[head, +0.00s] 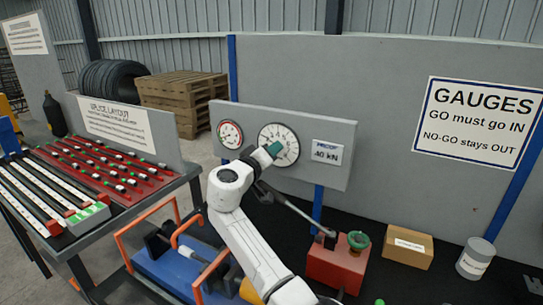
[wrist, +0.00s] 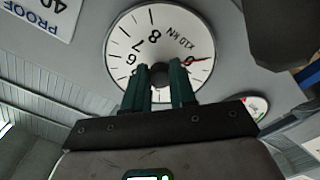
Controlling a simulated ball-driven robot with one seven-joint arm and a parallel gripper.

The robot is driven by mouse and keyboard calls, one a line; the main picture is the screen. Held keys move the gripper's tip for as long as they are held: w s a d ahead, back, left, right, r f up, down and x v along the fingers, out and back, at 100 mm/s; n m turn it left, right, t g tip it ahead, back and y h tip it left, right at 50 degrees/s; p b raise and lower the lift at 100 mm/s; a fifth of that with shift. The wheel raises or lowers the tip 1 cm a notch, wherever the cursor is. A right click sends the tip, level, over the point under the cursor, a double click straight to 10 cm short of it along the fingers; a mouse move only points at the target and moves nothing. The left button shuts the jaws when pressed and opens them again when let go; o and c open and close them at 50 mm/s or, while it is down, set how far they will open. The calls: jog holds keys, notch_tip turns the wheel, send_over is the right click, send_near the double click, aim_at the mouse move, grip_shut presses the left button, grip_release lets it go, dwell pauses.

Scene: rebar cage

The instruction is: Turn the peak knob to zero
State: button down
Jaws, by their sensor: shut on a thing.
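The large round white gauge (head: 283,133) is on the grey panel. It also fills the upper middle of the wrist view (wrist: 140,28), tilted, with black figures and a "kN x10" mark. A red pointer (wrist: 201,60) reaches right across the face toward the rim, beside a partly hidden figure. My gripper (head: 271,150) is at the gauge's centre. In the wrist view my gripper (wrist: 162,68) has its two green fingers on either side of the small dark peak knob (wrist: 160,73), shut on it. The fingers hide the lower middle of the face.
A smaller red-rimmed gauge (head: 230,134) is to the left on the panel, and a "PROOF 40 kN" label (head: 327,152) to the right. Below stand a red block (head: 333,268) with a green ring, a cardboard box (head: 407,247) and a grey can (head: 475,259).

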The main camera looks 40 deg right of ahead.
jog(key=shift+r+n+p, duration=0.1)
jog(key=shift+n+p, duration=2.7)
jog(key=shift+n, duration=4.6)
jog(key=c, duration=0.9)
grip_release()
jog(key=b+v, duration=0.2)
jog(key=v, duration=0.9)
jog(key=shift+w, duration=0.1)
